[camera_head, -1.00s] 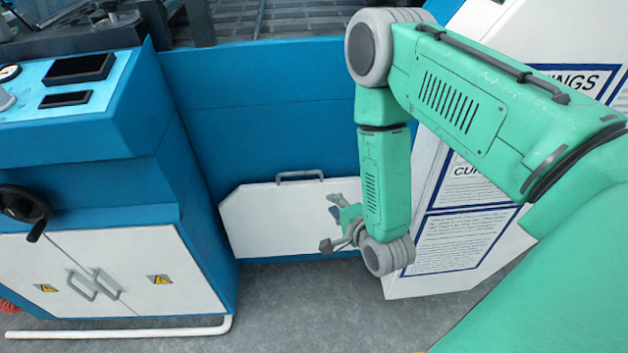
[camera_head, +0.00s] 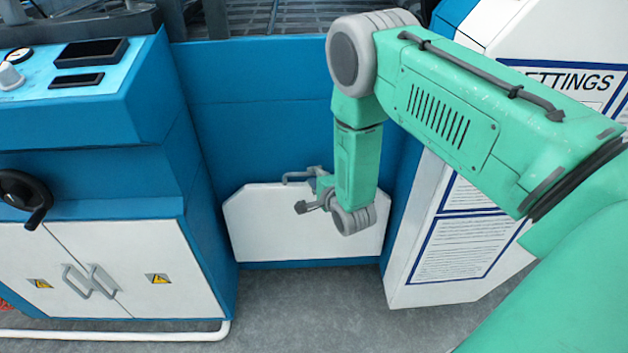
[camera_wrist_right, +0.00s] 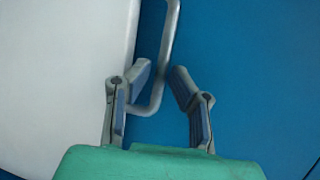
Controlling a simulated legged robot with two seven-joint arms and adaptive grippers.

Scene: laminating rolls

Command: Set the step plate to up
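The step plate (camera_head: 262,222) is a white panel standing upright against the low blue wall of the machine. Its grey bar handle (camera_head: 290,178) is at its top edge, partly hidden by my right gripper. My right gripper (camera_head: 307,190) is in front of the plate's upper part. In the right wrist view the gripper (camera_wrist_right: 162,78) is open, and the handle (camera_wrist_right: 169,35) passes between its two fingers, nearer the left one. Contact cannot be told. The white plate (camera_wrist_right: 60,75) fills the left side there. My left gripper is not in view.
A blue control cabinet (camera_head: 95,170) with a black handwheel (camera_head: 24,198) and white doors stands at the left. A white panel with printed text (camera_head: 450,245) stands at the right, beside my right arm. Grey floor (camera_head: 310,310) lies open in front, with a white pipe (camera_head: 110,335) at left.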

